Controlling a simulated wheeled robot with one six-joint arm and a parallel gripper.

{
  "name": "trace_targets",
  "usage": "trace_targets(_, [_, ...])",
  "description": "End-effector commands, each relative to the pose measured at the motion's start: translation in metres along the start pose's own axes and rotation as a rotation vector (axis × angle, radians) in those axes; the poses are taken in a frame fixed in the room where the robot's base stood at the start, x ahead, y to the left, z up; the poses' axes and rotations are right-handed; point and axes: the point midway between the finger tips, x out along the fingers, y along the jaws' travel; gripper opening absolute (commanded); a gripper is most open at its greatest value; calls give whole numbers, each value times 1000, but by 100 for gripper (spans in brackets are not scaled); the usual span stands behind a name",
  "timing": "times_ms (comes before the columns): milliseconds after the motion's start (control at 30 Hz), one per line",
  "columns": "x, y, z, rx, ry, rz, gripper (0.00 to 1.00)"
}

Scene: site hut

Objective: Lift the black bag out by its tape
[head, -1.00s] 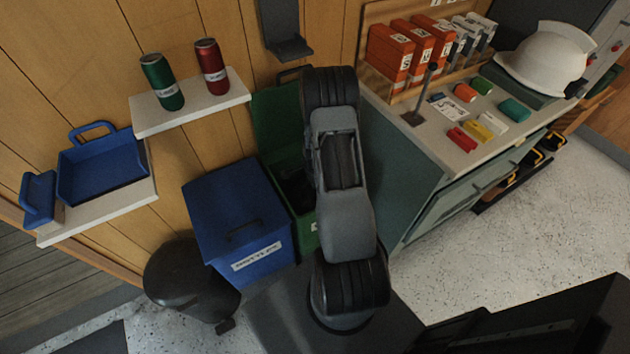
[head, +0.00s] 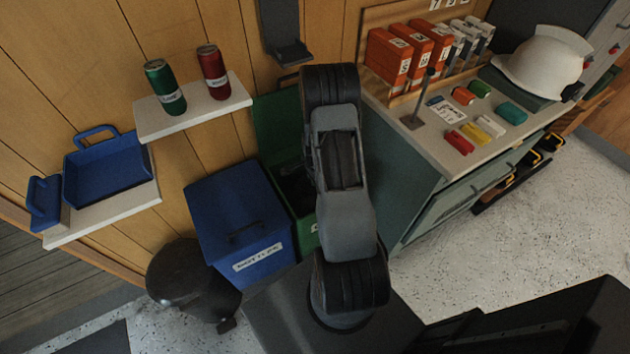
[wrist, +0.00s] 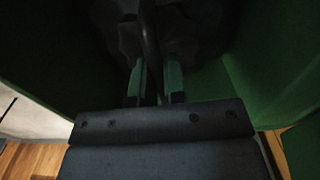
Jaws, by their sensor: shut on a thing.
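The green bin (head: 273,123) stands against the wooden wall with its lid raised, partly hidden behind my arm in the head view. Its green inner walls (wrist: 262,80) surround my gripper in the wrist view. The black bag (wrist: 185,35) is a dark crumpled shape inside the bin, poorly lit. Its tape (wrist: 150,45) rises as a dark loop between my fingers. My gripper (wrist: 154,85) is shut on the tape, down inside the bin. In the head view my gripper is hidden behind my arm.
A blue lidded bin (head: 240,215) stands close to the left of the green bin. A grey-green cabinet (head: 415,185) is close on the right. A small shelf (head: 195,108) with two cans is above left. A black round bin (head: 190,280) stands at lower left.

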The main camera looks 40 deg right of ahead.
Motion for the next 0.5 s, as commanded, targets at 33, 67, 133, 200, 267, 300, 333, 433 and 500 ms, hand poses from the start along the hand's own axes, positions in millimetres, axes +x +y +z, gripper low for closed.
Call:
trace_targets(33, [-8,0,0,0,1,-2,0])
trace_targets(67, [-10,0,0,0,1,-1,0])
trace_targets(133, [-16,0,0,0,0,-1,0])
trace_targets(200, [-22,0,0,0,0,-1,0])
trace_targets(267, [-26,0,0,0,0,-1,0])
trace_targets(300, [-30,0,0,0,0,-1,0])
trace_targets(333, [-32,0,0,0,0,-1,0])
trace_targets(433, [-40,0,0,0,0,-1,0])
trace_targets(500, [-45,0,0,0,0,-1,0])
